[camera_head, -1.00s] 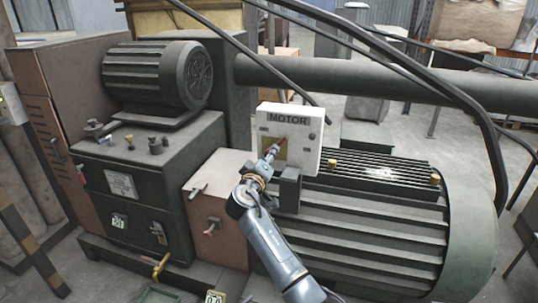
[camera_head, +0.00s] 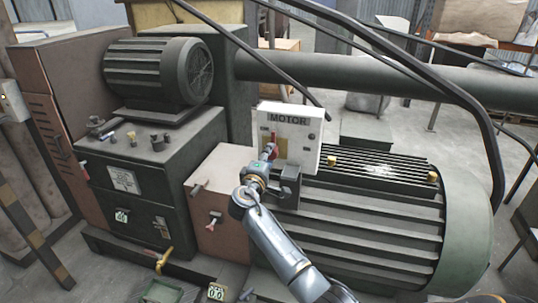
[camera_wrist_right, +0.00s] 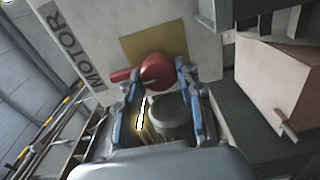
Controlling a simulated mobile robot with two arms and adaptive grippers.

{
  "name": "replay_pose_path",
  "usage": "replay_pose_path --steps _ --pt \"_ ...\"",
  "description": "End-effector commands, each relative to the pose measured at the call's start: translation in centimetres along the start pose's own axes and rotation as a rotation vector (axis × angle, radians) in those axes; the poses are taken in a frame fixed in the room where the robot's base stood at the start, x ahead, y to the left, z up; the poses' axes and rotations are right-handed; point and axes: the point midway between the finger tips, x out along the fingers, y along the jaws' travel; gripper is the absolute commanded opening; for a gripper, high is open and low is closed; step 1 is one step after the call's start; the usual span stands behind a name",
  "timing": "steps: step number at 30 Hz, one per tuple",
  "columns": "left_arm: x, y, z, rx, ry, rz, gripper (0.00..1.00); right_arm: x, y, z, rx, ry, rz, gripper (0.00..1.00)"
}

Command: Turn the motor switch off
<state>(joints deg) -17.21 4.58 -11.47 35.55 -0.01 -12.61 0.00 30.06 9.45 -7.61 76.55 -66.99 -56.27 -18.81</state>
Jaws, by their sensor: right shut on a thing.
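The white motor switch box (camera_head: 305,140) with the word MOTOR stands on the green machine in the middle of the head view. Its red switch (camera_head: 275,143) sits on a yellow plate, and its handle points up towards the label. My right gripper (camera_head: 268,153) is at the front of the box. In the right wrist view, the red switch (camera_wrist_right: 157,72) lies between the tips of my right gripper (camera_wrist_right: 168,85), which is shut on it. The handle end sticks out past the left finger. My left gripper is not in view.
A ribbed green motor casing (camera_head: 375,225) lies below and right of the box. A brown box (camera_head: 222,190) and a smaller motor (camera_head: 158,72) stand to the left. Black hoses (camera_head: 455,95) and a thick pipe (camera_head: 370,80) run behind and right of the switch box.

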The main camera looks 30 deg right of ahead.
Motion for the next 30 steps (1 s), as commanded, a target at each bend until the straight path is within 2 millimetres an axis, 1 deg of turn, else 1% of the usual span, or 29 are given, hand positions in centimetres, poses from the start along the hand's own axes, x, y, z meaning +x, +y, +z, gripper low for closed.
replay_pose_path --steps 14,15,18,26,30 --pt "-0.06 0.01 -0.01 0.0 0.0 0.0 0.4 -0.05 -0.19 -0.03 -0.016 0.001 -0.002 0.05" --pt "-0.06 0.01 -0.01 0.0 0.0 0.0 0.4 -0.05 -0.19 -0.03 -0.016 0.001 -0.002 0.43" --pt "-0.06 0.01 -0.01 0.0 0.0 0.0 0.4 -0.04 -0.17 -0.03 -0.015 0.001 -0.002 0.59" --pt "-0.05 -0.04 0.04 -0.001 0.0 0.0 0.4 -0.04 -0.07 -0.03 -0.013 0.001 -0.001 0.59" --pt "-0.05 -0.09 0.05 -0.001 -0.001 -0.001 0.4 -0.83 -0.11 -0.1 -0.012 0.003 -0.001 0.59"
